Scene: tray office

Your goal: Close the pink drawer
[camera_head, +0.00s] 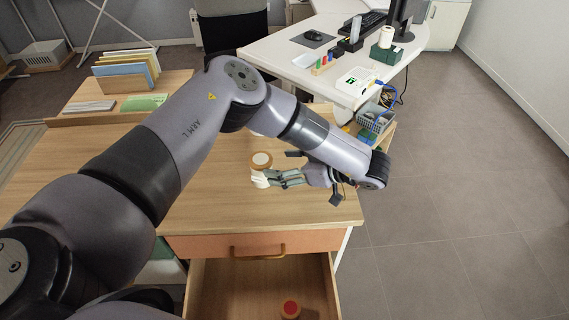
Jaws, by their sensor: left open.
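An open drawer (235,290) with a bare wood interior juts out below the desk at the bottom of the view. Its front is outside the picture, so its colour cannot be told. Above it is a shut drawer with a salmon-pink front (205,246) and a tan bar handle (262,254). My left gripper (268,179) is open above the wooden desktop, pointing left. It is behind the drawers, close to a round tan object with a pale top (261,160); I cannot tell whether they touch. My right gripper is not in view.
A small round object with a red top (290,309) is in the open drawer. The wooden desktop (215,205) is mostly clear at front. A file rack (125,75) stands at back left. A white desk (275,50) is behind, and open floor (450,200) lies right.

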